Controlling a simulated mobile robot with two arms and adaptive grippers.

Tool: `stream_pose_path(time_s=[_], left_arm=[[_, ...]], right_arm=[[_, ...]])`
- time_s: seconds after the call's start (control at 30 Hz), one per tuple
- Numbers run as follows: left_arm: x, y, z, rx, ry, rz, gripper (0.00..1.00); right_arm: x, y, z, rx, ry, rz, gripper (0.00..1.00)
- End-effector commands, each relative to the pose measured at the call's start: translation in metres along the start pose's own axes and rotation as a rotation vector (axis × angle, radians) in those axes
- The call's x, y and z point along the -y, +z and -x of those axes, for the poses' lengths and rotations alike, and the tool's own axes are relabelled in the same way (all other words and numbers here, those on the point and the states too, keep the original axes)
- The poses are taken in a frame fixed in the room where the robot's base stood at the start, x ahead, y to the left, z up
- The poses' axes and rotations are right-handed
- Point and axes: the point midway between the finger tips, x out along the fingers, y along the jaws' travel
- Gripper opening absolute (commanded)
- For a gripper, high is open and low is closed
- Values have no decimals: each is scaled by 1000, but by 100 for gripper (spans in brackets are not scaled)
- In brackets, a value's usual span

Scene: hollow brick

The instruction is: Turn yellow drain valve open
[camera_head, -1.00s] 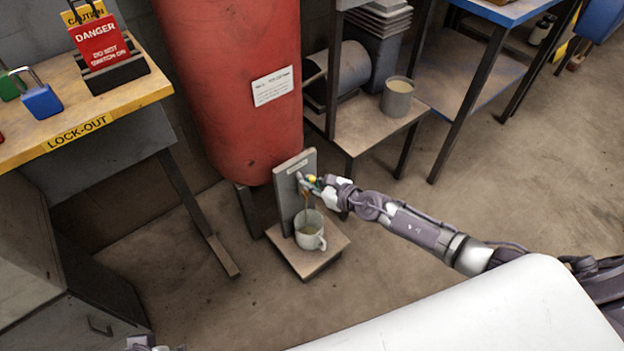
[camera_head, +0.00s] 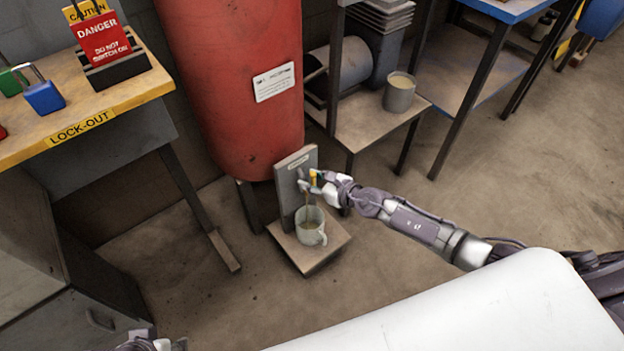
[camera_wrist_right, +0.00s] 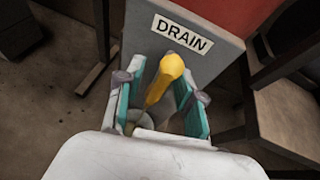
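The yellow drain valve handle (camera_wrist_right: 168,72) stands out from a grey panel (camera_wrist_right: 215,58) labelled DRAIN, below the red tank (camera_head: 235,120). It also shows in the head view (camera_head: 314,178). My right gripper (camera_wrist_right: 161,100) is open, its two teal-lined fingers on either side of the handle; a gap shows beside it, and contact is not clear. In the head view my right gripper (camera_head: 318,181) is at the panel. A light mug (camera_head: 311,228) stands below on a small plate (camera_head: 322,255). Only a sliver of my left gripper (camera_head: 150,345) shows at the bottom edge.
The lock-out bench (camera_head: 100,112) with padlocks is on the left. A low shelf (camera_head: 365,125) bearing a grey cup (camera_head: 399,93) stands right of the tank, beside a blue-topped table (camera_head: 505,10). The floor at right is open.

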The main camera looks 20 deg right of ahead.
Motion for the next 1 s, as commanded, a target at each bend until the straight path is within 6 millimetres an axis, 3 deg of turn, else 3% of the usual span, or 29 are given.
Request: stream_pose_path(time_s=[0.27,0.7,1.0], left_arm=[[0,0,0,0,1,1,40],[0,0,0,0,0,0,40],[0,0,0,0,0,0,40]], right_arm=[[0,-1,13,0,1,0,37],[0,-2,97,-3,1,1,37],[0,0,120,0,0,1,37]])
